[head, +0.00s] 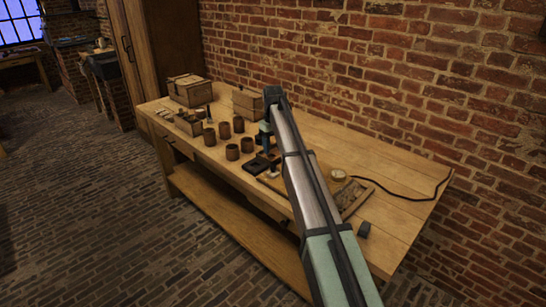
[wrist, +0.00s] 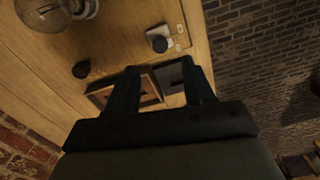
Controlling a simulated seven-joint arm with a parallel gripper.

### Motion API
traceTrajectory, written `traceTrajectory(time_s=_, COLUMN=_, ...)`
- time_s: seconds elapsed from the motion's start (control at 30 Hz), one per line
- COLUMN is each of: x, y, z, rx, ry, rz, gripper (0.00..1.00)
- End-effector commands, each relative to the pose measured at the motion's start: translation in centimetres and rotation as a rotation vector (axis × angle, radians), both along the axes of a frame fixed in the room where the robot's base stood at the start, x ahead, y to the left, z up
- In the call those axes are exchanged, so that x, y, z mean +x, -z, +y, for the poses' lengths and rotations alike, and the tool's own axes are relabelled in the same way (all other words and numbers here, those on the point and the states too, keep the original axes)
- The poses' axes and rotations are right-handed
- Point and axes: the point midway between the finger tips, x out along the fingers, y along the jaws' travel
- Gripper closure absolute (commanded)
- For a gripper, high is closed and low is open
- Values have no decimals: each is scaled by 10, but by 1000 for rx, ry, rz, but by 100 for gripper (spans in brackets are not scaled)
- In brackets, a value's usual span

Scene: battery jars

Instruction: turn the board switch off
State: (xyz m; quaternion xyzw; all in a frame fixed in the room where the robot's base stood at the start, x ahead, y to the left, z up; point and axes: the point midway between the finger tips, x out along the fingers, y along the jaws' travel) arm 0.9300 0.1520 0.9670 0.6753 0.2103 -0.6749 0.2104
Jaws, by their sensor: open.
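My gripper shows in the wrist view (wrist: 160,80), with two dark fingers spread apart and nothing between their tips. In the head view my arm reaches over the workbench and its end comes down near a dark flat tray; the fingers are too small to make out there. A wooden board (head: 352,199) lies on the bench to the right of my arm, partly behind it. I cannot make out a switch on it. In the wrist view a dark round knob (wrist: 157,40) sits on a pale piece beyond the fingers; I cannot tell whether it is the switch.
Several brown jars (head: 232,151) stand left of my arm on the workbench (head: 400,222). Wooden boxes (head: 188,91) stand at the back left. A round dial (head: 338,175), a black cable (head: 405,194) and a dark block (head: 364,229) lie right. A brick wall (head: 420,90) runs behind.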

Motion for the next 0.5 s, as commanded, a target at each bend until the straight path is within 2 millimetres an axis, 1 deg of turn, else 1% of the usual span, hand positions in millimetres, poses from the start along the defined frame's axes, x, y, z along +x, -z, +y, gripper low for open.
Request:
traceTrajectory(time_s=0.03, x=1, y=-11, z=0, rx=0, ry=0, rz=-1, gripper=47)
traceTrajectory(time_s=0.2, x=1, y=-37, z=0, rx=1, ry=0, rz=-1, gripper=47)
traceTrajectory(time_s=0.33, x=1, y=-49, z=0, rx=0, ry=0, rz=0, gripper=47)
traceTrajectory(time_s=0.5, x=0, y=-57, z=0, rx=0, ry=0, rz=0, gripper=47)
